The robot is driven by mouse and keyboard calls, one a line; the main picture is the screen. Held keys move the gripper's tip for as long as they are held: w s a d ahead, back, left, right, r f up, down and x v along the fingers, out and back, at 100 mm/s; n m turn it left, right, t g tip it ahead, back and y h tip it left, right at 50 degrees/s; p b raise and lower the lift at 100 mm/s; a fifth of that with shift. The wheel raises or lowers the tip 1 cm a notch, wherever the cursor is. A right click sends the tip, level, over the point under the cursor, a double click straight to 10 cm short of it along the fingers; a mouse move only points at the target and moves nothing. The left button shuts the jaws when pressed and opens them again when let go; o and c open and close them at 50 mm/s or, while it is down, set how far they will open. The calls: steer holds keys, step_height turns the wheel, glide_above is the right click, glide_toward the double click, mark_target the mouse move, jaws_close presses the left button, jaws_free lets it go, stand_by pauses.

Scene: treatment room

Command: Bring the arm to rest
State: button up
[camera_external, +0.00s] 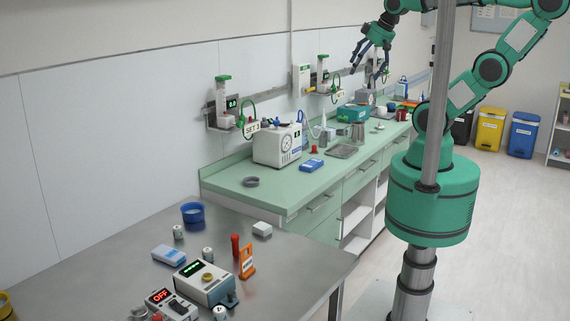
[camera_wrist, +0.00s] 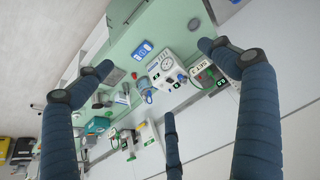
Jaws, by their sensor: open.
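My gripper (camera_external: 371,66) is raised high in the upper part of the external view, in front of the wall and above the far part of the green counter (camera_external: 228,187). Its blue fingers hang down, spread apart, with nothing between them. In the wrist view the dark blue fingers of my gripper (camera_wrist: 150,85) stand wide apart, and the counter equipment shows small beyond them. My green arm bends up from its base at the right and reaches left to the gripper.
The counter carries a white dial device (camera_external: 277,146), a blue box (camera_external: 312,165) and a metal tray (camera_external: 344,151). A grey table (camera_external: 110,264) with small devices stands in front. Yellow (camera_external: 490,130) and blue bins (camera_external: 523,134) stand at the right. A grey pole rises close to my arm.

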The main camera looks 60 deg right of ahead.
stand_by(0.4)
step_height(320, 180, down, 12)
steer(key=b, duration=1.1)
steer(key=shift+r+b, duration=0.2)
steer(key=shift+b, duration=0.1)
